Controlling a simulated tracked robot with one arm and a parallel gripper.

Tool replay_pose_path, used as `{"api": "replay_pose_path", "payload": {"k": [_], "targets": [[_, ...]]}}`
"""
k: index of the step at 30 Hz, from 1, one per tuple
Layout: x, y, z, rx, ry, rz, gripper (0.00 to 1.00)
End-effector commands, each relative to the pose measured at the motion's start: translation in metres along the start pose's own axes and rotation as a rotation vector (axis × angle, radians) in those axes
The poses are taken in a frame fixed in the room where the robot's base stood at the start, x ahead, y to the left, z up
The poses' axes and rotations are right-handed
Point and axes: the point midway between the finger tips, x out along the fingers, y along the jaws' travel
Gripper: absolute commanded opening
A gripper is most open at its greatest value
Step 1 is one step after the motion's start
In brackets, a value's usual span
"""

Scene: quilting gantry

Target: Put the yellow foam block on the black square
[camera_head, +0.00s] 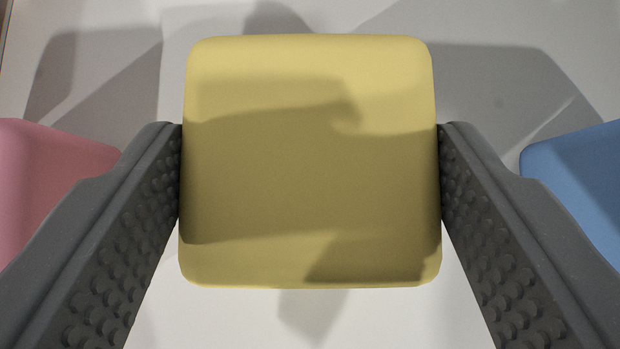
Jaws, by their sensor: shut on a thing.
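The yellow foam block (310,165) fills the middle of the view, between the two dark grey studded fingers of my gripper (310,140). The fingertips touch its left and right sides, and my gripper is shut on it. Shadows fall across its face. The block hides the surface directly behind it. I cannot tell how far it is from that surface. The black square is not in view.
A pink block (50,185) lies to the left, partly behind the left finger and cut by the edge. A blue block (580,180) lies to the right, partly behind the right finger. The pale surface (210,325) between them carries several grey shadows.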

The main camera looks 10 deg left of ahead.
Motion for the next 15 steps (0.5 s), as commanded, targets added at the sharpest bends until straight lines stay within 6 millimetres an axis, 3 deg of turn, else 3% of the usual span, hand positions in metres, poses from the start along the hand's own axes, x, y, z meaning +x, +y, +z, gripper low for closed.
{"api": "replay_pose_path", "payload": {"k": [6, 7, 9, 15], "targets": [[0.0018, 0.0004, 0.0018, 0.000, 0.000, 0.000, 0.38], [0.0013, 0.0004, 0.0013, 0.001, 0.000, 0.000, 0.71], [0.0011, 0.0005, 0.0010, 0.001, 0.000, 0.000, 0.84], [0.0010, 0.0019, 0.0010, 0.002, 0.000, 0.001, 0.84]]}}
